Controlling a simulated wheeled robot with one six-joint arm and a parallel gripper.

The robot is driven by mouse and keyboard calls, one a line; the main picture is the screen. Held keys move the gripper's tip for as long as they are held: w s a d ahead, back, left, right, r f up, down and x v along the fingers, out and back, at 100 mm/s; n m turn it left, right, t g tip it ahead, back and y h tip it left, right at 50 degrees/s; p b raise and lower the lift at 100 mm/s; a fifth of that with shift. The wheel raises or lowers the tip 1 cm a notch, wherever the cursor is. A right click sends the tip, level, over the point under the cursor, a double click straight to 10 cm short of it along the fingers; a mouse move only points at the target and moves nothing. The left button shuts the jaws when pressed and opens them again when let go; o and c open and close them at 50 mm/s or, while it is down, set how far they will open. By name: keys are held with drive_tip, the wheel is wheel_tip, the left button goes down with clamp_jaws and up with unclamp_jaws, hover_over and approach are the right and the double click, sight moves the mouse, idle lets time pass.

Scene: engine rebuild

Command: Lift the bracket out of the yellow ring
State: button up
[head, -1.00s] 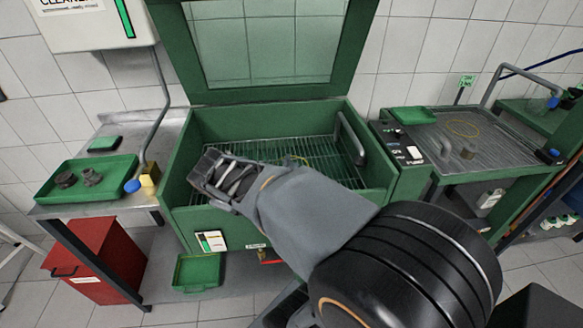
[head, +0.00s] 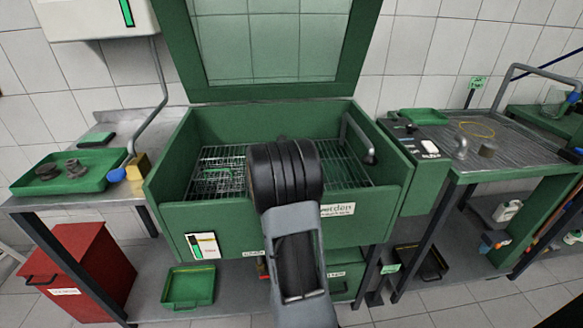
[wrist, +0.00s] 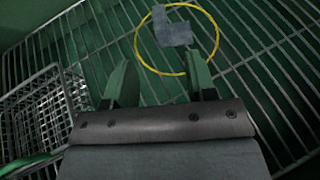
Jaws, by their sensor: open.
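In the wrist view, a grey angled bracket (wrist: 172,32) lies on the wire rack inside the yellow ring (wrist: 139,52). The ring is a thin loop around it, its near edge partly behind my right finger. My gripper (wrist: 166,68) is open and empty, with its two green fingers apart. The bracket lies ahead of the fingertips, and no contact shows. In the head view my arm hides the bracket, the ring in the tank and the gripper.
The green washer tank (head: 180,190) has high walls and a raised lid (head: 362,60). A wire basket (wrist: 42,105) stands left of my gripper on the rack. A bent grey pipe (head: 357,137) rises at the tank's right. A second yellow loop (head: 477,130) lies on the right-hand bench.

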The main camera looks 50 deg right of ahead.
drive_tip(key=shift+x, duration=5.15)
drive_tip(key=shift+w+f, duration=0.1)
drive_tip(key=shift+a, duration=0.1)
drive_tip(key=shift+c, duration=0.5)
clamp_jaws()
